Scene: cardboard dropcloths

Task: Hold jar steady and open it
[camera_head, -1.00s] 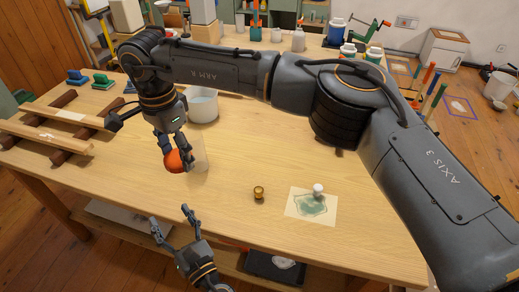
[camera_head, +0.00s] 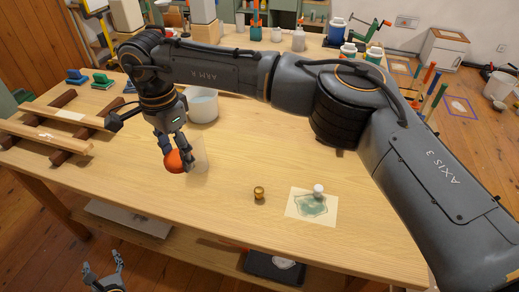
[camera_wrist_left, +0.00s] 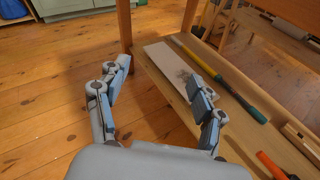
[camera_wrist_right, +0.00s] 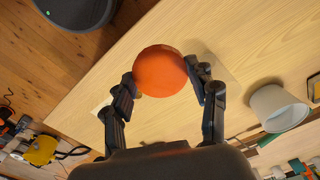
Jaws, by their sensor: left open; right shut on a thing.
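My right gripper (camera_head: 180,150) is shut on a round orange-red lid (camera_head: 172,161) and holds it at the left part of the workbench. A clear jar (camera_head: 201,156) shows faintly just right of the lid; I cannot tell whether they touch. In the right wrist view the lid (camera_wrist_right: 160,72) sits between the fingertips (camera_wrist_right: 166,82), with a faint clear shape, likely the jar, beside it. My left gripper (camera_head: 103,262) is open and empty, below and in front of the bench's front edge. In the left wrist view its fingers (camera_wrist_left: 158,75) are spread, away from the jar.
A white pot (camera_head: 203,107) stands behind the jar. A small brass knob (camera_head: 259,193) and a sheet with a green print (camera_head: 306,209) lie to the right on the bench. A wooden rack (camera_head: 60,128) is at left. A lower shelf (camera_wrist_left: 176,98) lies under the bench.

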